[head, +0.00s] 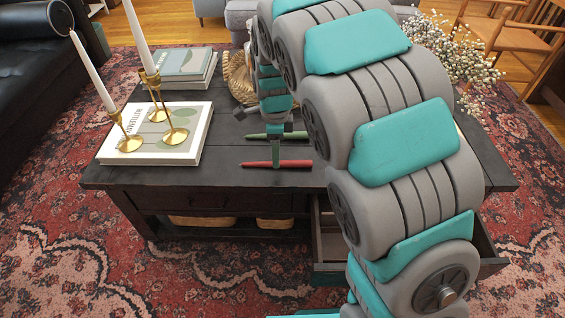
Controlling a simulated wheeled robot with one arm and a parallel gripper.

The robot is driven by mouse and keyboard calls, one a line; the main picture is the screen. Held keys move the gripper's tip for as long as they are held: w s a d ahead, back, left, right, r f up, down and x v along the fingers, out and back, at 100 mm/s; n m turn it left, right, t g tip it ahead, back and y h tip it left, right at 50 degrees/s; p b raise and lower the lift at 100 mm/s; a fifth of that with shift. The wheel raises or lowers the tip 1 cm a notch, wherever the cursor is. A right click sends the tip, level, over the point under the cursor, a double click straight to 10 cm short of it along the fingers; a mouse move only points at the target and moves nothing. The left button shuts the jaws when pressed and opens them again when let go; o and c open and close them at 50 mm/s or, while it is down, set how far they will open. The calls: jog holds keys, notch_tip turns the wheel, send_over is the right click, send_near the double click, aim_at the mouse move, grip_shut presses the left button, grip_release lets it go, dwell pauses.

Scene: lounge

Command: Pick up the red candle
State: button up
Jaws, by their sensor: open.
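The red candle (295,163) lies flat on the dark wooden coffee table, near its front edge. A green candle (256,136) lies just behind it, roughly parallel. The gripper is open.
Brass holders (152,80) with tall white candles stand on a book (190,150) at the table's left. More books (190,62) lie behind. A drawer (328,243) stands open at the front right. White-flowered branches (455,50) spread at the back right.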

notch_tip(320, 180, down, 3)
jog(key=shift+r, duration=0.1)
grip_shut()
dwell(0.4)
